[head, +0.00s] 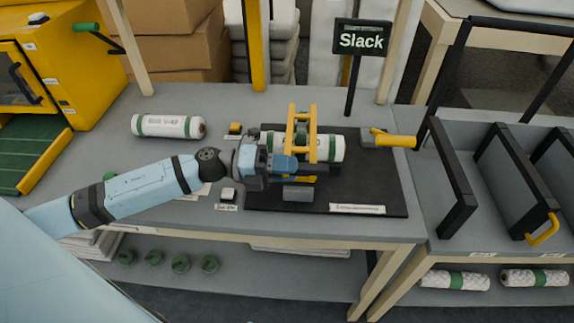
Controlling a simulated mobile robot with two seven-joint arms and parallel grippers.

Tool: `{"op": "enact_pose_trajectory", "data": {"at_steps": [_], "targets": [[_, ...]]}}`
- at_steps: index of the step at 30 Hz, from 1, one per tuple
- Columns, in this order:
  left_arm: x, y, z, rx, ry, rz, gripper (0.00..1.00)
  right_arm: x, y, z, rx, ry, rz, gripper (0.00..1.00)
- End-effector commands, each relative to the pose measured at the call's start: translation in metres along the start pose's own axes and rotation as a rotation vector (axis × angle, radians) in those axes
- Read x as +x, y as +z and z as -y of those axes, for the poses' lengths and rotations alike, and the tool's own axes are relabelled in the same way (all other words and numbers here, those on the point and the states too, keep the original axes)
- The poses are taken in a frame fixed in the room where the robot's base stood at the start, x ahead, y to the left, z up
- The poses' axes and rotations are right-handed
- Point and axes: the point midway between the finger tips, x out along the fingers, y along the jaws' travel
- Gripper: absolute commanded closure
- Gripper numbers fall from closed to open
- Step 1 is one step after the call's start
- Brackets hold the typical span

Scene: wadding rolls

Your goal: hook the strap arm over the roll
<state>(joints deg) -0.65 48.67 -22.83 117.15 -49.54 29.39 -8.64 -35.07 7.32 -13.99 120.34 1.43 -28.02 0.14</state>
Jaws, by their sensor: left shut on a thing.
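A white roll (330,148) with a green band lies on the black board (385,185) on the table. A yellow strap arm (313,125), shaped like an upright frame with crossbars, stands across the roll's middle. Whether it touches the roll cannot be told. My left gripper (286,164) reaches in from the left, at the near side of the roll, and is shut on the lower part of the strap arm. The fingers hide part of the roll and the exact grip. My right gripper is not in view.
A "Slack" sign (361,40) stands behind the board. A yellow-handled tool (392,140) lies at the board's right rear. Another wrapped roll (168,126) lies at the left. A grey block (298,193) sits in front of the gripper. Black dividers (510,175) stand on the right.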

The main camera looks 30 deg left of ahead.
Motion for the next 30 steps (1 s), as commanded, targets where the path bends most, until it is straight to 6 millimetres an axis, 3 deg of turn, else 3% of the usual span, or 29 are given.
{"op": "enact_pose_trajectory", "data": {"at_steps": [9, 10, 13, 23, 30], "targets": [[0.0, -0.003, -0.005, -0.003, 0.006, -0.003, 1.0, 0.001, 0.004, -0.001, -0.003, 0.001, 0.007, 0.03], [0.0, -0.003, -0.005, -0.004, 0.006, -0.003, 0.72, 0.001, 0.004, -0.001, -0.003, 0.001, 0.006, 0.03], [0.0, -0.003, -0.005, -0.003, 0.005, -0.003, 0.52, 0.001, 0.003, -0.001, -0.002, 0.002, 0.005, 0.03], [-0.003, -0.002, -0.004, -0.003, 0.004, -0.002, 0.52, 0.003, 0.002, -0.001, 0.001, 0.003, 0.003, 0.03], [-0.035, -0.003, -0.005, -0.005, 0.007, -0.001, 0.52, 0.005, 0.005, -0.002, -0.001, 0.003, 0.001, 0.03]]}}
